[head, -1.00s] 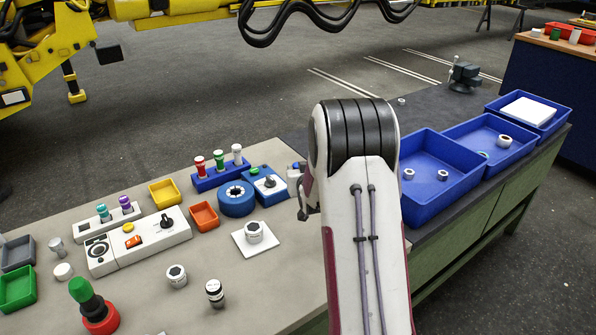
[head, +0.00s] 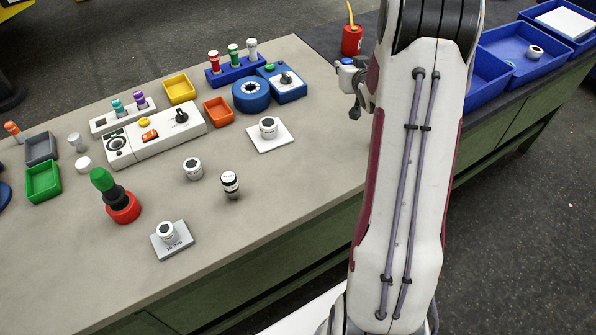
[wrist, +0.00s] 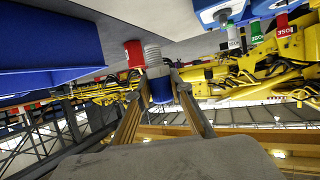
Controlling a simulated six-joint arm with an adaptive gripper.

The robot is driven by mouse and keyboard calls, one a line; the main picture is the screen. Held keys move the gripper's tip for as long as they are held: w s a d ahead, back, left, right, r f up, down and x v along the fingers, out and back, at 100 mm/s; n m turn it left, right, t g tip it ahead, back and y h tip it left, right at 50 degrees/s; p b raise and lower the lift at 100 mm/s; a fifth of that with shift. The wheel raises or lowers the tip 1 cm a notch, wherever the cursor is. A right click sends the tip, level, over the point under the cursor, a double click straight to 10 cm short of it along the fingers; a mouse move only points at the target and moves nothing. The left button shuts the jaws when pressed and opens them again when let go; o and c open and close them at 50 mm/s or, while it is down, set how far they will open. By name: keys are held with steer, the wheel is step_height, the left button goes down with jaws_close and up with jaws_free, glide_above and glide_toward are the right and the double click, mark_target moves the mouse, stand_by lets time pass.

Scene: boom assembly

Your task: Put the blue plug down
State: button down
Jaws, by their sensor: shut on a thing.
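My gripper (head: 347,72) is at the left of my arm in the head view, near the back edge of the bench. It is shut on the blue plug (wrist: 160,90), which shows as a dark blue cylinder between both fingers in the wrist view (wrist: 158,92). In the head view only a small bit of blue (head: 346,61) shows at the fingertips. A pale ribbed piece (wrist: 153,55) is just beyond the plug; I cannot tell whether it belongs to it. Whether the plug touches the bench is unclear.
A red can (head: 352,41) with a yellow spout stands behind the gripper. A blue rack (head: 236,74) with red, green and white plugs and a blue block (head: 291,92) are to the left. Blue bins (head: 515,66) are at the right.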

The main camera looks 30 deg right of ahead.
steer(key=shift+s+a+r+n+y, duration=0.15)
steer(key=shift+s+n+y, duration=0.15)
steer(key=shift+s, duration=0.35)
steer(key=s+a+n+y, duration=0.5)
steer(key=s+a+y, duration=0.1)
steer(key=a, duration=0.6)
steer(key=s+a+f+n+y, duration=0.1)
steer(key=s+a+n+y, duration=0.4)
steer(key=a, duration=0.6)
steer(key=shift+s+a+f+g+y, duration=0.25)
steer(key=shift+s+a+g+y, duration=0.15)
steer(key=shift+s+y, duration=0.15)
steer(key=shift+f, duration=2.95)
steer(key=shift+f, duration=2.05)
steer(key=shift+f, duration=0.1)
